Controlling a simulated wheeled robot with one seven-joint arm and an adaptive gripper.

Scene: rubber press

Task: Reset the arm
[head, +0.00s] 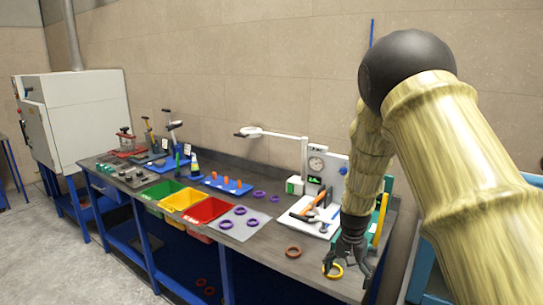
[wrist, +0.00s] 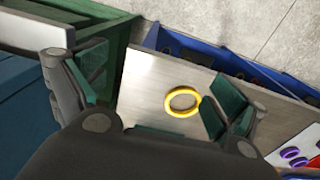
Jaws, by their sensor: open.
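My arm comes in from the right of the head view and bends down to my gripper (head: 347,262), which hangs over the right end of the workbench (head: 265,262). A yellow ring (head: 333,271) lies on the bench just below the fingers. In the wrist view the yellow ring (wrist: 182,102) lies flat on the grey bench top, between and beyond the spread fingers of my gripper (wrist: 160,100). The gripper is open and holds nothing.
A brown ring (head: 293,252) lies left of my gripper. A white tray with tools (head: 316,215) and a dial gauge stand behind. Green, yellow and red bins (head: 208,211) line the front edge, beside a grey sheet with purple rings (head: 238,222). A green container (wrist: 100,30) borders the bench.

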